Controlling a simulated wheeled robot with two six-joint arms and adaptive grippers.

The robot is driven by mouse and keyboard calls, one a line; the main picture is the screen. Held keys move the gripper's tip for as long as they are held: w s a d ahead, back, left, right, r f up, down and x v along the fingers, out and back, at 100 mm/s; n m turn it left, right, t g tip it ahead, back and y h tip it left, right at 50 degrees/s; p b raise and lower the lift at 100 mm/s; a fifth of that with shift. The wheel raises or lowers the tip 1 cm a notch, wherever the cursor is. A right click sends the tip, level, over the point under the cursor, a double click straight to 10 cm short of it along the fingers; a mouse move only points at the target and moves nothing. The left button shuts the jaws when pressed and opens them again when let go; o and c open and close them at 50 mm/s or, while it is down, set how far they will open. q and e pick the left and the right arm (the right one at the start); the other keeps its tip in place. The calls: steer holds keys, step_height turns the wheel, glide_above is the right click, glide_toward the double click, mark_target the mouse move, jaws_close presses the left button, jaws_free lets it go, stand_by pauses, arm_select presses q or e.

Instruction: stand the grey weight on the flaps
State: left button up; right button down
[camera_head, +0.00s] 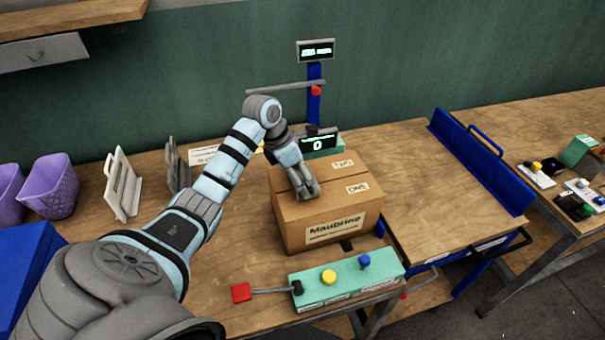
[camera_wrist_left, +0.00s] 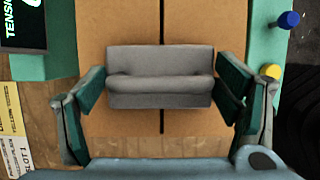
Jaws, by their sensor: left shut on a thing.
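The grey weight (camera_wrist_left: 160,70) is a block with a raised handle-like bar, seen from above in the left wrist view. My left gripper (camera_wrist_left: 162,88) is shut on it, one finger at each end. Below it are the brown flaps (camera_wrist_left: 120,122) of a cardboard box, closed, with a dark seam between them. In the head view my left gripper (camera_head: 307,188) is over the top of the "Maubrine" box (camera_head: 328,225), whose flaps carry labels. Whether the weight touches the flaps I cannot tell. My right gripper is out of view.
A green control panel (camera_head: 345,284) with yellow and blue knobs and a red-ended lever stands in front of the box. A small display reading 0 (camera_head: 318,144) stands behind it. A blue plate with a handle (camera_head: 480,160) is at right. Bare wooden table lies between.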

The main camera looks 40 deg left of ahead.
arm_select(q)
steer(key=o, duration=1.6)
steer(key=shift+o, duration=0.8)
steer(key=shift+s+d, duration=0.1)
steer(key=v, duration=1.2)
